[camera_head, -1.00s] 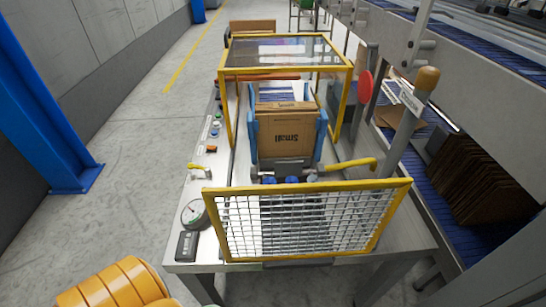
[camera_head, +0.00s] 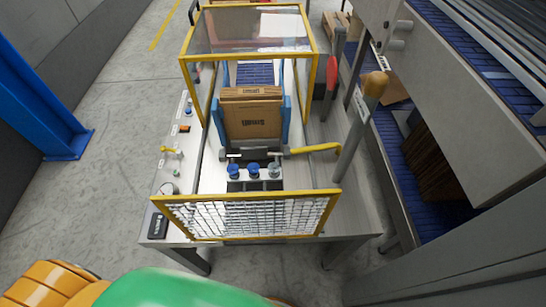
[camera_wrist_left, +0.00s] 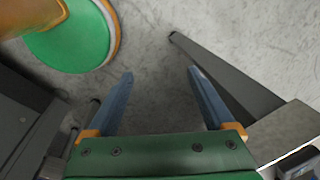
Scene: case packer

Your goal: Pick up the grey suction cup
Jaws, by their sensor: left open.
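A grey suction cup (camera_head: 274,170) stands at the right end of a short row on a bar, behind the mesh guard of the case packer. Two blue suction cups (camera_head: 233,171) stand to its left in the same row. My left gripper (camera_wrist_left: 160,73) shows in the left wrist view, with its two blue fingers apart and only bare floor between them. It is low beside the machine, away from the cups, which do not show in that view. My right gripper is in neither view.
The yellow-framed mesh guard (camera_head: 250,217) stands in front of the cups. A cardboard box (camera_head: 252,120) sits behind them, and a yellow-handled lever (camera_head: 316,149) is to their right. A yellow-framed clear cover (camera_head: 248,32) is above the box. Open floor lies left.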

